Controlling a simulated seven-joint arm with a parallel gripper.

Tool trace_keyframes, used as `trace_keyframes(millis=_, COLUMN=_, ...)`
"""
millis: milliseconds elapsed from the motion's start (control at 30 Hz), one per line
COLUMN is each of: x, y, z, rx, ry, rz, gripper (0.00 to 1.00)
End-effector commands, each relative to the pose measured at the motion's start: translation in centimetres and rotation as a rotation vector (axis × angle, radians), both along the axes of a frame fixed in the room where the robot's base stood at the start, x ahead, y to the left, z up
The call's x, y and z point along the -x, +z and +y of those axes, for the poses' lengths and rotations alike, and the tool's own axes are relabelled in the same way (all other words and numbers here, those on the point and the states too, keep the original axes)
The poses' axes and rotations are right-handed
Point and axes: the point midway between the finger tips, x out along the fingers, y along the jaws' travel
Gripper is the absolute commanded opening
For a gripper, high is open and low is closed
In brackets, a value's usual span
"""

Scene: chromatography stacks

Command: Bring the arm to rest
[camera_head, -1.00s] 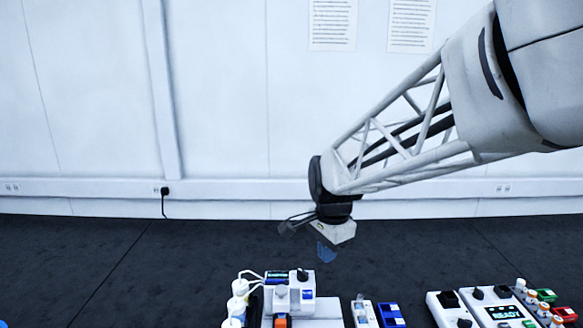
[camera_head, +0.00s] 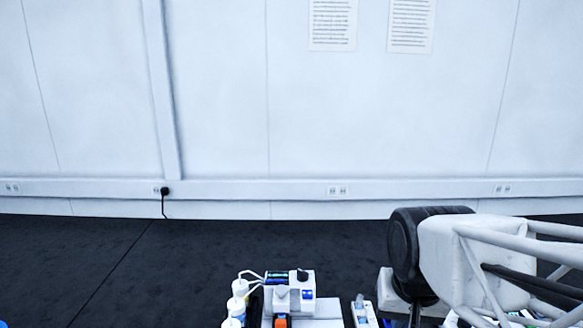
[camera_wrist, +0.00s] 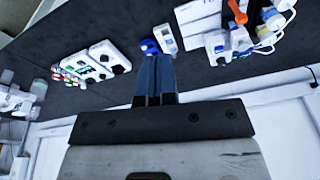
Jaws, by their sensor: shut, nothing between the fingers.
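My gripper (camera_wrist: 154,80) shows in the wrist view, with its two blue fingers pressed together and nothing between them. In the head view my arm's black wrist joint and pale lattice link are at the lower right, and the gripper itself is hidden there or below the frame. The gripper is apart from the bench equipment, which lies beyond the fingertips in the wrist view.
A chromatography unit (camera_head: 300,297) with white bottles (camera_head: 238,300) stands at the bottom centre; it also shows in the wrist view (camera_wrist: 218,42). A small blue-and-white module (camera_wrist: 165,40) and a white control box (camera_wrist: 97,62) are nearby.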

Motion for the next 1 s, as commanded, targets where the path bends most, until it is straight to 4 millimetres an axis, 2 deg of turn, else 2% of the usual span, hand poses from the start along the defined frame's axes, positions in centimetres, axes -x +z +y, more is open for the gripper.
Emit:
trace_keyframes(millis=100, x=1.9, y=-0.4, z=-0.6, rx=0.021, ry=0.072, rz=-0.015, gripper=0.00)
trace_keyframes(millis=300, x=3.6, y=-0.9, z=-1.1, rx=0.044, ry=0.146, rz=-0.026, gripper=0.00)
trace_keyframes(millis=1000, x=3.8, y=-1.0, z=-1.1, rx=0.048, ry=0.161, rz=-0.027, gripper=0.00)
